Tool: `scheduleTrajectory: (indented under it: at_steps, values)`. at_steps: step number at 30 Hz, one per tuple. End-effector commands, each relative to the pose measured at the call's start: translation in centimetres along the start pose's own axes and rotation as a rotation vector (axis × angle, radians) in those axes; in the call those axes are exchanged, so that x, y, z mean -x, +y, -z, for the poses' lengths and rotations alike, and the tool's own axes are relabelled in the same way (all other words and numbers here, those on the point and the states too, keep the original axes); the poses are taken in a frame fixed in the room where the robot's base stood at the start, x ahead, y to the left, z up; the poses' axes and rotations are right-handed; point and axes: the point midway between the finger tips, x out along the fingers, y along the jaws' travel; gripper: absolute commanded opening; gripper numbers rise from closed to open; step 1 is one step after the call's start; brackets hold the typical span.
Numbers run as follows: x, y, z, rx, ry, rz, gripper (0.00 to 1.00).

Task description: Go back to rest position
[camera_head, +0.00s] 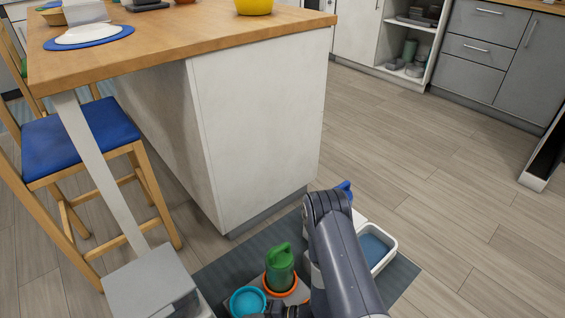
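My dark grey arm (345,255) rises from the bottom edge, and its upper bend is near the island's lower corner. Pet supplies stand on a dark grey mat (225,265) on the floor around my arm. A green container (280,268) stands upright in an orange-rimmed holder. A turquoise round bowl (247,301) is to its left. A white tray with a blue inside (376,248) is right of my arm. A blue item (345,187) shows partly behind the arm's bend.
A white kitchen island (255,140) with a wooden top stands just beyond the mat. A wooden chair with a blue seat (78,140) is at left. A grey box (150,285) is at lower left. Grey cabinets (490,50) line the back right. The floor (440,180) at right is clear.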

Motion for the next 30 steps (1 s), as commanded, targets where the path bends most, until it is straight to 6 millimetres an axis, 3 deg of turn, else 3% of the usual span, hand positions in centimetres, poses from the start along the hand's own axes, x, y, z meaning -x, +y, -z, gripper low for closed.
scheduleTrajectory:
  at_steps: [15,30]
  values:
    - [6.4,-0.1,0.1,0.0,0.005,0.002,0.0]
    - [0.1,0.2,0.0,0.004,-0.004,-0.001,0.0]
